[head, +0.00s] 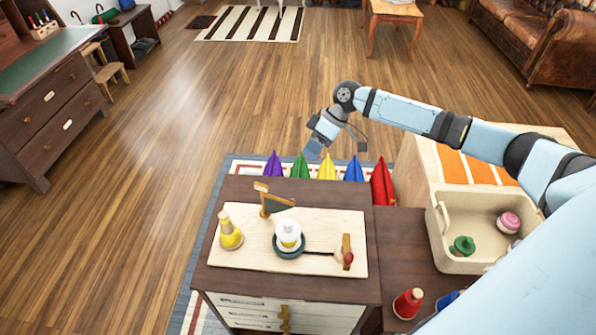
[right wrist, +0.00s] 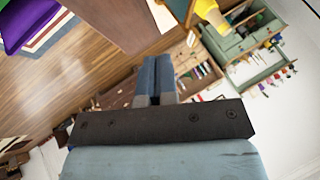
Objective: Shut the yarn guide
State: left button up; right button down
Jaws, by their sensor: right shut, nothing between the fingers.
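A light wooden board (head: 236,266) lies on the dark cabinet top. At its back edge a dark green flag-shaped piece (head: 279,204) sticks out to the right from a small wooden post (head: 264,203). At its right, a wooden upright (head: 346,245) carries a red knob (head: 349,259). I cannot tell which of these parts is the yarn guide. My right gripper (head: 313,150) is beyond and above the board, shut and empty, touching nothing. Its closed fingers show in the right wrist view (right wrist: 156,78). My left gripper is not in view.
A yellow cone (head: 230,234) and a white spool on a dark green base (head: 288,236) stand on the board; a dark line runs from the base toward the upright. A cream bin (head: 452,261) and a red spool (head: 408,303) are right.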

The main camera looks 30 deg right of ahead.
jog(key=s+a+f, duration=0.2)
jog(key=a+f, duration=0.5)
jog(key=a, duration=0.2)
jog(key=shift+f+p, duration=0.4)
jog(key=shift+s+a, duration=0.1)
